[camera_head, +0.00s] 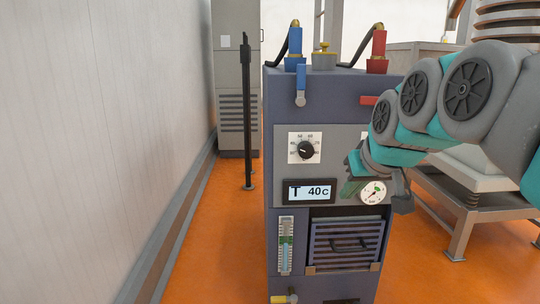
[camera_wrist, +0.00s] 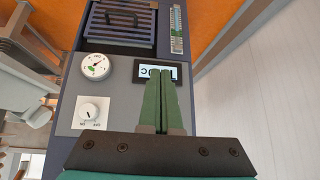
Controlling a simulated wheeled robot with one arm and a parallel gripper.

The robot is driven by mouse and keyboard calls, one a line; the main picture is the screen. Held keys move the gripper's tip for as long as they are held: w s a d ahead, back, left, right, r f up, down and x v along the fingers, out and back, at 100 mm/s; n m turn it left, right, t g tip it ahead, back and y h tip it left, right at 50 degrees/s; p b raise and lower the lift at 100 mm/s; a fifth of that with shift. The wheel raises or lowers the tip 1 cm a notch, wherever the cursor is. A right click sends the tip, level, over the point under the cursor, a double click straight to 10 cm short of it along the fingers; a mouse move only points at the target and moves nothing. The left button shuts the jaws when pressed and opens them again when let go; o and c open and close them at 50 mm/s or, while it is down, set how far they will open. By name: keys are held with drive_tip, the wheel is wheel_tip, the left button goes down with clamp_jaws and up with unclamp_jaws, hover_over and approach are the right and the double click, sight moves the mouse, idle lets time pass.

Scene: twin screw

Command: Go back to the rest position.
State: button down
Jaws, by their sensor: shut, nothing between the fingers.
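My gripper (camera_wrist: 163,99) has its two green fingers shut together with nothing between them. In the wrist view the fingertips overlap the lower part of the display. In the head view my gripper (camera_head: 350,178) hangs in front of the blue-grey machine cabinet (camera_head: 283,128), beside the gauge. My grey and teal arm reaches in from the right. The display (camera_head: 309,192) reads T 40C. It also shows, upside down, in the wrist view (camera_wrist: 140,70). The round dial knob (camera_head: 305,149) and the pressure gauge (camera_head: 373,192) are on the cabinet's front.
A blue valve handle (camera_head: 301,84) and a red handle (camera_head: 369,100) stick out of the cabinet near its top. A black post (camera_head: 247,110) and a grey locker (camera_head: 232,65) stand behind left. The orange floor (camera_head: 212,230) is clear left of the cabinet, up to the wall (camera_head: 95,120).

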drive_tip(key=s+f+g+p, duration=0.1)
drive_tip(key=s+f+g, duration=0.2)
drive_tip(key=s+f, duration=0.4)
drive_tip(key=s+f+m+g+h+p, duration=0.1)
drive_tip(key=s+f+g, duration=0.2)
drive_tip(key=s+f, duration=0.4)
drive_tip(key=s+f+g+p, duration=0.2)
drive_tip(key=s+f, duration=0.5)
drive_tip(key=s, duration=0.9)
drive_tip(key=shift+a+g, duration=0.4)
drive_tip(key=shift+g, duration=0.3)
